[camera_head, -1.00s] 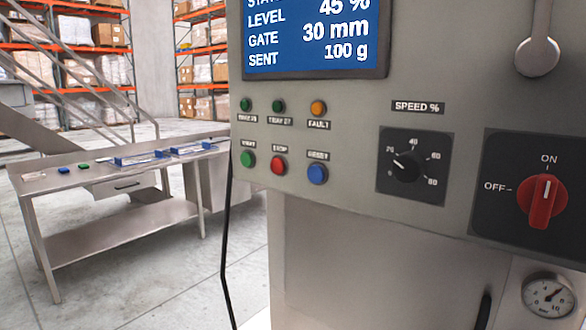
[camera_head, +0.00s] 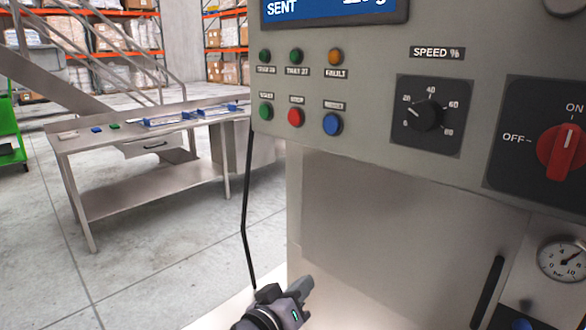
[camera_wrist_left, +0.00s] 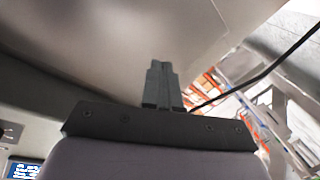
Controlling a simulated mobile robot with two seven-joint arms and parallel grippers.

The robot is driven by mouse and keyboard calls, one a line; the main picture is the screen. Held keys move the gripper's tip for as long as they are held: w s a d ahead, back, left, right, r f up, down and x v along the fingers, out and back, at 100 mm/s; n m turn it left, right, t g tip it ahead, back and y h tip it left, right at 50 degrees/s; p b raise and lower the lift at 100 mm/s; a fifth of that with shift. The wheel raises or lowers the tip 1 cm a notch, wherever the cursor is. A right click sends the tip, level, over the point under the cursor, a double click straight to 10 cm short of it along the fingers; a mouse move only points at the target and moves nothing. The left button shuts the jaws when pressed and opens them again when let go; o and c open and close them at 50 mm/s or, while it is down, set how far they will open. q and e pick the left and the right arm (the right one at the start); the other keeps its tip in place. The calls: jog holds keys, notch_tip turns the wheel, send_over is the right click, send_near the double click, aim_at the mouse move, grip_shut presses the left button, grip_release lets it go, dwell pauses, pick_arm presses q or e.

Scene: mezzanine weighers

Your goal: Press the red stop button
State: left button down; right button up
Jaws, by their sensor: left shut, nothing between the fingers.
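The red stop button (camera_head: 296,117) sits on the grey control panel (camera_head: 370,150) in the head view, labelled STOP. It is between a green button (camera_head: 266,111) on its left and a blue button (camera_head: 332,124) on its right. My left gripper (camera_head: 304,287) is at the bottom of the head view, well below the stop button and apart from the panel. Its fingers are shut and empty; they also show together in the left wrist view (camera_wrist_left: 161,80). The stop button is not visible in the left wrist view. My right gripper is not in view.
Above the button row are two green lamps and an orange lamp (camera_head: 335,56). A speed knob (camera_head: 425,115) and a red rotary switch (camera_head: 562,150) are to the right. A black cable (camera_head: 246,210) hangs at the panel's left. A steel table (camera_head: 150,165) stands further left.

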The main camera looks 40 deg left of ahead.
pick_arm(q)
jog(key=a+r+n+t+y, duration=0.2)
jog(key=a+r+n, duration=0.15)
jog(key=r, duration=0.45)
jog(key=a+r+n+t+y, duration=0.1)
jog(key=a+r+n+y, duration=0.1)
jog(key=r+n, duration=0.45)
jog(key=n+t+y+b, duration=0.2)
jog(key=n+y, duration=0.4)
jog(key=n, duration=0.2)
send_near(294, 117)
jog(key=s+a+r, duration=0.5)
jog(key=s, duration=0.1)
jog(key=shift+d+f, duration=0.1)
jog(key=shift+f, duration=0.1)
jog(key=shift+w+m, duration=0.1)
jog(key=shift+m, duration=0.2)
jog(key=w, duration=0.8)
jog(key=shift+w+d+b, duration=0.35)
jog(key=shift+d+b, duration=0.05)
jog(key=shift+b, duration=0.05)
